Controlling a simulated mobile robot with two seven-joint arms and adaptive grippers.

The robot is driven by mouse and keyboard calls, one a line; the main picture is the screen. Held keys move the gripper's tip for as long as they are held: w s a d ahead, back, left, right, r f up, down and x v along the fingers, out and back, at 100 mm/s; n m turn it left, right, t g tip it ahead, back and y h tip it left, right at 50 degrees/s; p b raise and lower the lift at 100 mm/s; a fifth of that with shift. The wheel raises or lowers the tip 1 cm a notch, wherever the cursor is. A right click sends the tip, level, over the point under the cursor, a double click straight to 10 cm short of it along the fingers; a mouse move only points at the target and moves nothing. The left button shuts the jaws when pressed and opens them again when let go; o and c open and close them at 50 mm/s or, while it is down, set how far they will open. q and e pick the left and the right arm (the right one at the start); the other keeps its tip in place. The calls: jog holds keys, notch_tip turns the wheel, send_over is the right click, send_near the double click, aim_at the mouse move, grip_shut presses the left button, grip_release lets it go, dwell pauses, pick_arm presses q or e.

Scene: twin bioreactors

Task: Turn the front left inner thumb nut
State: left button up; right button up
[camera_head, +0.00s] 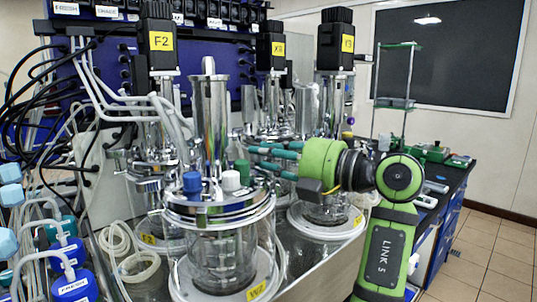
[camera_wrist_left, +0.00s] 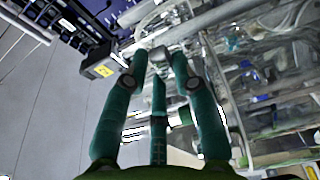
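The front glass vessel (camera_head: 222,248) stands upright, with a shiny metal lid (camera_head: 215,208) carrying a blue cap (camera_head: 192,184), a white cap (camera_head: 231,181) and a green cap. I cannot pick out a particular thumb nut on it. My left gripper (camera_head: 256,158) points left in the head view, its teal fingers behind and right of these caps. In the left wrist view my left gripper (camera_wrist_left: 159,60) has its fingertips drawn inward around a small grey metal piece (camera_wrist_left: 161,57). I cannot tell whether they touch it. My right gripper is not in view.
A second vessel stands behind, with black motors (camera_head: 335,42) above the metal columns. White tubes and black cables crowd the left. Blue-capped bottles (camera_head: 72,285) stand at the lower left. A dark bench (camera_head: 452,180) with green items is at the right.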

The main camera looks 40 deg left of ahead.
pick_arm(q)
grip_shut()
jog(key=t+b, duration=0.1)
jog(key=m+t+b, duration=0.1)
jog(key=b, duration=0.2)
jog(key=shift+s+f+m+t, duration=0.25)
jog(key=shift+f+m+t, duration=0.1)
jog(key=shift+m+t, duration=0.05)
jog(key=shift+s+r+m+t+b, duration=0.1)
jog(key=shift+r+m+t+b, duration=0.05)
jog(key=shift+m+t+b, duration=0.55)
jog(key=shift+r+t, duration=0.2)
jog(key=shift+t, duration=0.2)
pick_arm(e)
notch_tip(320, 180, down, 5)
pick_arm(q)
jog(key=o, duration=0.9)
grip_release()
